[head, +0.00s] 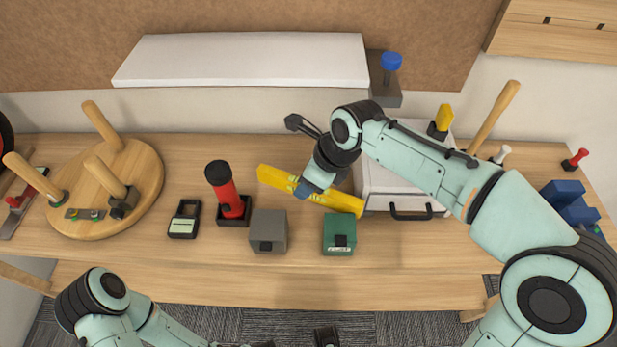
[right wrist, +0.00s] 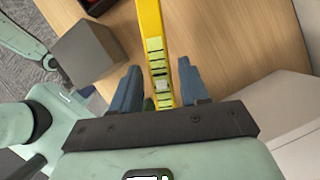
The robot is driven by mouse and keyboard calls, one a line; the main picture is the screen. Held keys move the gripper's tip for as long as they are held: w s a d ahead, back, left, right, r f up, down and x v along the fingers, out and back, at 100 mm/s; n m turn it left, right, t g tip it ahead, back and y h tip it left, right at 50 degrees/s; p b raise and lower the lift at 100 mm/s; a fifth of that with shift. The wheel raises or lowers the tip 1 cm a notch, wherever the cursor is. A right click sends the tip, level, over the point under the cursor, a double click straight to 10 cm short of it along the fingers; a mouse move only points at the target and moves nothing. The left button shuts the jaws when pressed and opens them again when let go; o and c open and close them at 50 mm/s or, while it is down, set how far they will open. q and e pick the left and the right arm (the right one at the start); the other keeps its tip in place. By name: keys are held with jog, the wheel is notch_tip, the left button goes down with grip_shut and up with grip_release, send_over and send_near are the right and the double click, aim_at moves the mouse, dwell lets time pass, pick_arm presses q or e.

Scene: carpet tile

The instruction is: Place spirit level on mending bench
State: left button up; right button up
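The yellow spirit level (head: 343,202) lies at a slant on the wooden bench (head: 200,270), behind the grey and green blocks. It also shows in the right wrist view (right wrist: 149,25), running between my fingers. My right gripper (head: 308,187) reaches down over the middle of the level. In the right wrist view my right gripper's two blue fingers (right wrist: 158,85) stand on either side of the level, with a narrow gap at each side. My left arm shows at the lower left of the head view, but its gripper is not clearly visible.
A grey block (head: 268,228) and a green block (head: 339,236) stand in front of the level. A red torch-like object (head: 229,195) stands left of it. A white drawer box (head: 381,198) is close on the right. An upturned stool (head: 143,180) lies far left. The bench's front strip is clear.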

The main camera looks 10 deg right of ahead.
jog(key=shift+o, duration=0.2)
jog(key=shift+r, duration=0.1)
jog(key=shift+r, duration=0.3)
jog(key=p+v, duration=0.3)
jog(key=v, duration=0.9)
jog(key=shift+r, duration=0.25)
